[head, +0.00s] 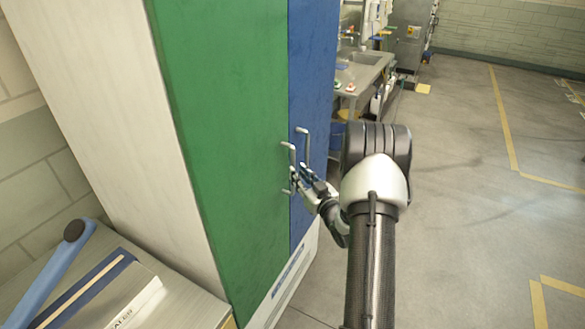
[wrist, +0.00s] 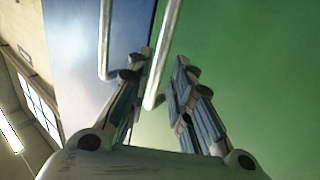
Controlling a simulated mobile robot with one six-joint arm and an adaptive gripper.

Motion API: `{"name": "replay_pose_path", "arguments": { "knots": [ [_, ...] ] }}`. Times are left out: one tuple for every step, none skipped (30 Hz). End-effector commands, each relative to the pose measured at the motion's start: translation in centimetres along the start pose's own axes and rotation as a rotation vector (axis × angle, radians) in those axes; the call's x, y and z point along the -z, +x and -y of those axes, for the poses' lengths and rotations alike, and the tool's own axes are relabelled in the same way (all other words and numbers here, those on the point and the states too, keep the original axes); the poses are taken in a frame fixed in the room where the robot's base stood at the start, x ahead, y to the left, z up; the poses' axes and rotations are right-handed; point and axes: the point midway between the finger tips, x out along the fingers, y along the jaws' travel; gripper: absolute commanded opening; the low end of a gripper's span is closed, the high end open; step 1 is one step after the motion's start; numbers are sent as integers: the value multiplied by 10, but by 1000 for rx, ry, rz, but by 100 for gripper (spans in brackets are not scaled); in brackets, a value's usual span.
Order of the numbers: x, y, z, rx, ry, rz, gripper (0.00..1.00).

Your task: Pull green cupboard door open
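The green cupboard door (head: 225,130) is a tall panel, flush beside a blue door and apparently closed. Its light metal bar handle (head: 291,155) is near its right edge. My gripper (head: 298,178) is at the lower part of this handle and partly hides it. In the wrist view, my gripper (wrist: 165,58) is open, with a finger on each side of the green door's handle (wrist: 165,50). The bar runs through the gap, nearer the left finger; I cannot tell if they touch. The green door (wrist: 250,70) fills the right of that view.
The blue door (head: 311,80) has its own handle (head: 305,138), close beside my gripper; this handle also shows in the wrist view (wrist: 105,40). A low surface with a blue-handled tool (head: 50,272) is at lower left. The floor (head: 460,220) at right is clear.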

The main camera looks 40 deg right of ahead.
Motion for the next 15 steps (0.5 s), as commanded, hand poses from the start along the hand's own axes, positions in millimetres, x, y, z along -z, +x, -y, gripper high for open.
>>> {"name": "replay_pose_path", "arguments": {
  "knots": [
    [-1, 11, 1, 2, -3, -1, 21],
    [0, 16, 0, 2, -3, -2, 21],
    [0, 23, 1, 2, -1, -1, 21],
    [-1, 28, 1, 2, -1, -1, 21],
    [-1, 32, 1, 1, -1, -1, 21],
    [-1, 37, 0, 0, -2, -1, 21],
    [-1, 40, 0, 0, -1, 0, 21],
    [-1, 42, 0, 0, -1, 0, 21],
    [0, 46, 0, 0, -1, -1, 21],
    [0, 48, 0, 0, -1, -1, 21],
    [0, 49, 0, 0, 0, 0, 21],
    [0, 50, 0, 0, 0, 0, 21],
    [0, 51, 0, 0, 0, 1, 21],
    [0, 51, 0, 0, 0, 1, 21],
    [0, 52, 0, -1, 0, 1, 21]
  ]
}}
